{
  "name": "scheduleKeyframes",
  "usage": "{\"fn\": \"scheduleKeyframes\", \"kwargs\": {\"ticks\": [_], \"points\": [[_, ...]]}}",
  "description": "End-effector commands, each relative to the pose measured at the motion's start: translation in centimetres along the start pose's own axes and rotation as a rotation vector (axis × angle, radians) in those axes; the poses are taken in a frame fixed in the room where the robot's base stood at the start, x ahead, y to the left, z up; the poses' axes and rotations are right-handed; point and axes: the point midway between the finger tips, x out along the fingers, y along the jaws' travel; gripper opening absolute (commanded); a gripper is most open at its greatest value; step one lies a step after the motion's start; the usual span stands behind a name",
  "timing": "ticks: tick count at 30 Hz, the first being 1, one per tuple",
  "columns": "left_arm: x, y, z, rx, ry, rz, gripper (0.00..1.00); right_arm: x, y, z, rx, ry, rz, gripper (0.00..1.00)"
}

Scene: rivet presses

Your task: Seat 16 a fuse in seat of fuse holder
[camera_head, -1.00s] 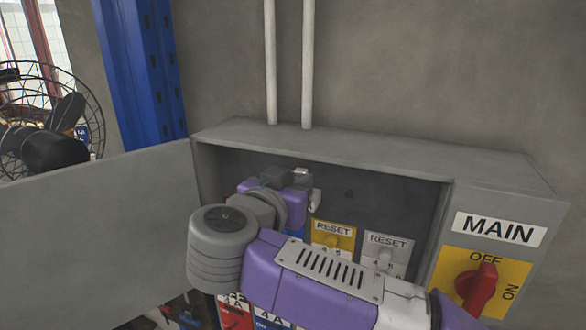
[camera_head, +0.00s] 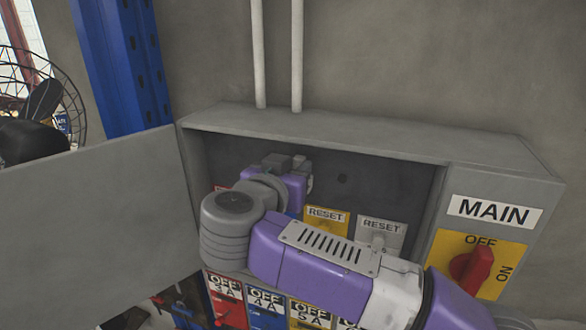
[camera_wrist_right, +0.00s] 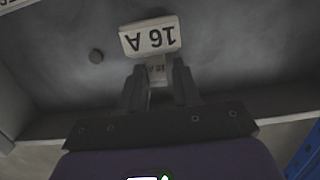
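My right gripper (camera_head: 285,162) is inside the open grey fuse box (camera_head: 330,122), against its dark back area. Directly beyond the fuse is a larger white fuse holder label (camera_wrist_right: 152,38) reading "16 A", also upside down. The fuse looks lined up with the holder below this label; its contact with the seat is hidden. In the head view my own wrist hides the fuse. My left gripper is not in view.
Yellow (camera_head: 326,219) and grey (camera_head: 381,236) RESET units stand in the box, right of my wrist. A red main switch (camera_head: 471,266) is at far right. Coloured OFF units (camera_head: 265,305) line the bottom. The open box door (camera_head: 90,225) fills the left side.

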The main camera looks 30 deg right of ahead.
Motion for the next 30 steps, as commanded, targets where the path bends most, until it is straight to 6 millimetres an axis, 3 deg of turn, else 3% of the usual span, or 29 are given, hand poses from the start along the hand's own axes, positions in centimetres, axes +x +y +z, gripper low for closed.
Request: {"fn": "scheduleKeyframes", "kwargs": {"ticks": [3,14,30], "points": [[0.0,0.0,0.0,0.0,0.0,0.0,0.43,0.0,0.0,-0.1,0.003,0.002,-0.001,0.48],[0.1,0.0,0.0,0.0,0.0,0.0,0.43,-0.8,0.0,-0.3,0.005,0.005,-0.003,0.48],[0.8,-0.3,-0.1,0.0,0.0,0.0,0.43,-10.8,0.0,-0.2,0.005,0.006,-0.005,0.48]]}}
